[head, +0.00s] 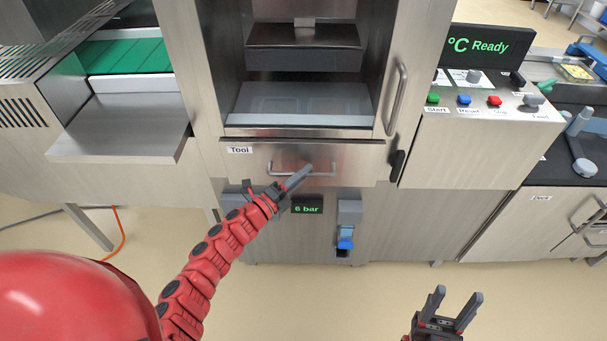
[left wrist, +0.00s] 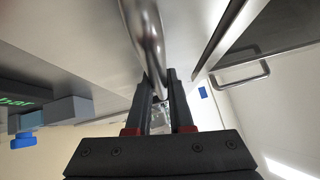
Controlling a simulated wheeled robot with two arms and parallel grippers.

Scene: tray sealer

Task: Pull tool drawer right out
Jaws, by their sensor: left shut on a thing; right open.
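The tool drawer (head: 350,160) is a steel front labelled "Tool" below the machine's open chamber. It looks flush or nearly flush with the cabinet. Its bar handle (head: 322,174) runs across the front. My left gripper (head: 304,172) is at the middle of the handle, shut on it. In the left wrist view the handle (left wrist: 146,40) passes between the fingers of the left gripper (left wrist: 164,88). My right gripper (head: 458,308) is open and empty, low over the floor at the bottom right, well away from the drawer.
A "6 bar" display (head: 307,205) and a blue-knobbed regulator (head: 346,230) sit below the drawer. A black latch (head: 397,165) is at its right. A steel shelf (head: 125,125) juts out on the left. The button panel (head: 490,102) is on the right. The floor in front is clear.

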